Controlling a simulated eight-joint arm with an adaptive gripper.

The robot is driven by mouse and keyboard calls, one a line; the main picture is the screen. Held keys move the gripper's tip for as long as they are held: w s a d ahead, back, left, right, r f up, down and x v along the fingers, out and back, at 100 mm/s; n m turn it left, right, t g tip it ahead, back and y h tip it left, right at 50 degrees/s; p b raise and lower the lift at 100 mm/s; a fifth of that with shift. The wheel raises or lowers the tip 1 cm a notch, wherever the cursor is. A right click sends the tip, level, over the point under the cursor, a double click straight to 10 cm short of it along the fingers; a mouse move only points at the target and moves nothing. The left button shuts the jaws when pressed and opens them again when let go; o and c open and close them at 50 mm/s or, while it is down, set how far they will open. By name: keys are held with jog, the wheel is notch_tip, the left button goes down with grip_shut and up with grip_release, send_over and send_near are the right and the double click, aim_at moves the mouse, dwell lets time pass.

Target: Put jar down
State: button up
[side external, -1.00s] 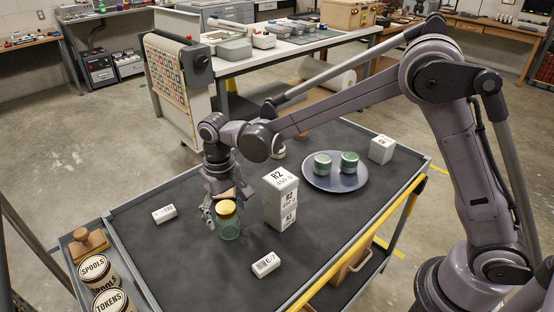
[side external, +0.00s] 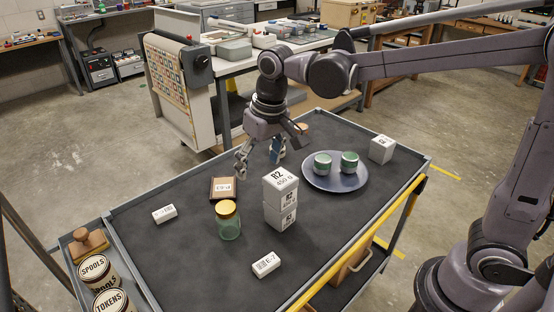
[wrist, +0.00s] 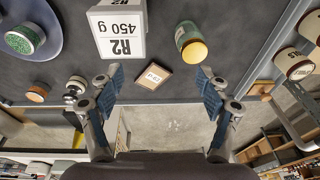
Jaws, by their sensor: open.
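The jar (side external: 228,222), green glass with a gold-yellow lid, stands upright on the dark cart top, left of the stacked white boxes. It also shows in the wrist view (wrist: 190,42), near the boxes. My gripper (side external: 260,163) is up and behind the jar, apart from it, with its fingers spread and nothing between them. In the wrist view my gripper (wrist: 160,80) shows two blue-padded fingers wide apart.
Stacked white R2 boxes (side external: 281,200) stand right of the jar. A blue plate (side external: 335,181) holds two green jars. A small framed label (side external: 223,188) lies behind the jar. White blocks lie at left (side external: 164,213) and front (side external: 264,265).

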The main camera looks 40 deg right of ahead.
jog(key=s+d+f+t, duration=0.2)
jog(key=s+d+t, duration=0.3)
jog(key=s+d, duration=0.6)
jog(key=shift+s+d+h, duration=0.3)
jog(key=shift+s+d, duration=0.05)
jog(key=shift+s, duration=0.9)
